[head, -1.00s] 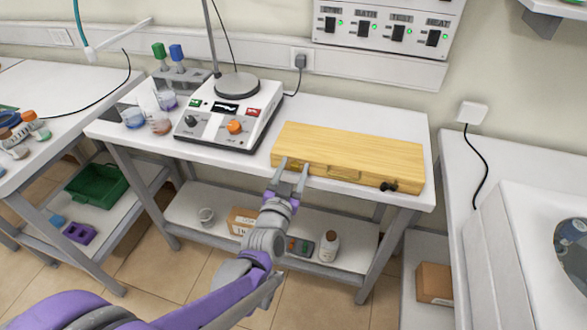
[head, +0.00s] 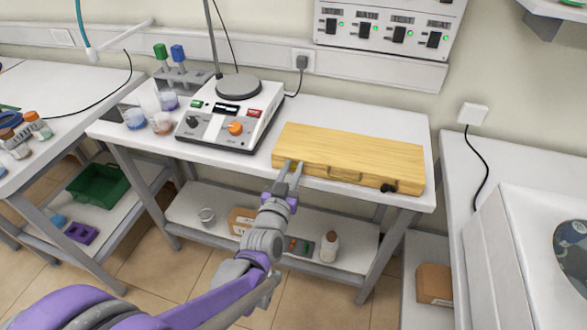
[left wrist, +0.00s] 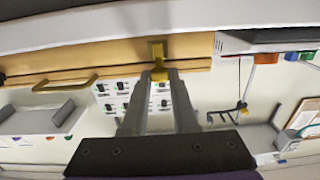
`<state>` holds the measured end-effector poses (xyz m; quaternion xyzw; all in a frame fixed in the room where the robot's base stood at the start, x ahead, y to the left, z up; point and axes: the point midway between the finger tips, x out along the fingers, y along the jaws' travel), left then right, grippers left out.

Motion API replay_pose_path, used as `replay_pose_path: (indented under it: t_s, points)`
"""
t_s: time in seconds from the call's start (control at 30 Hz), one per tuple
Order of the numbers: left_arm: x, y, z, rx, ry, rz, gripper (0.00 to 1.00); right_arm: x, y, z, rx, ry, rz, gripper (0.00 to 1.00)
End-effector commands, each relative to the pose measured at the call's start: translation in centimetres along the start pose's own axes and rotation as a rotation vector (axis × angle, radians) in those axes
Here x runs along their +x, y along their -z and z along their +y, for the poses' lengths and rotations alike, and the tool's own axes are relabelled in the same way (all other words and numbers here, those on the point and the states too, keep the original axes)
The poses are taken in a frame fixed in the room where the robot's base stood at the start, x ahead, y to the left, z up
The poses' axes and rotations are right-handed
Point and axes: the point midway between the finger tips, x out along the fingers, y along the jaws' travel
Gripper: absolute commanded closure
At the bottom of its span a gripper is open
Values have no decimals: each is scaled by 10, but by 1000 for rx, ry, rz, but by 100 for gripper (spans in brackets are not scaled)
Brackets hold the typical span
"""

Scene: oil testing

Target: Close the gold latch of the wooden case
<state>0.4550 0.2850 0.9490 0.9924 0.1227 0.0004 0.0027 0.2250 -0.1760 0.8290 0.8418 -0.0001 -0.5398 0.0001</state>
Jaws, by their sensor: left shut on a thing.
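The wooden case (head: 350,152) lies flat with its lid down on the white table, near the front edge. Its carry handle (head: 344,174) is in the middle of the front face. The gold latch (left wrist: 157,50) shows in the left wrist view, across the seam of the case; in the head view my fingers largely hide it. My left gripper (head: 294,165) is at the front face, left of the handle. In the left wrist view the fingertips (left wrist: 160,76) are close together around the latch's end, shut on it. My right gripper is out of view.
A dark fitting (head: 388,188) sits on the case front at the right. A hotplate device (head: 232,115) stands left of the case, with beakers (head: 160,122) beyond it. A lower shelf (head: 210,228) holds a box and a bottle. The table is clear behind the case.

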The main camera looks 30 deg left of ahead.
Motion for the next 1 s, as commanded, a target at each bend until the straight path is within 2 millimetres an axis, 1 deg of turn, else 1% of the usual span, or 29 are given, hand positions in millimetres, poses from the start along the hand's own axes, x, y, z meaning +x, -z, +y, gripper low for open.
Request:
replay_pose_path:
  t_s: [0.3,0.33,0.47,0.5,0.8,0.87,0.97,1.0]
  points:
    - [0,0,0,-11,0,-1,100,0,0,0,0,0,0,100]
    - [0,0,0,-11,0,-1,68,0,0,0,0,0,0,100]
    - [0,0,0,-11,0,-1,44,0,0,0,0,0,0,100]
    - [0,0,0,-10,0,-1,43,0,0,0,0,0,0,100]
    - [-2,0,0,-10,0,0,43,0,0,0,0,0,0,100]
    - [-6,0,0,-10,0,0,43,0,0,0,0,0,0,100]
    - [-20,0,0,-12,0,0,43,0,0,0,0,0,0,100]
    - [-28,0,0,-10,0,-1,43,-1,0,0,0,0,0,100]
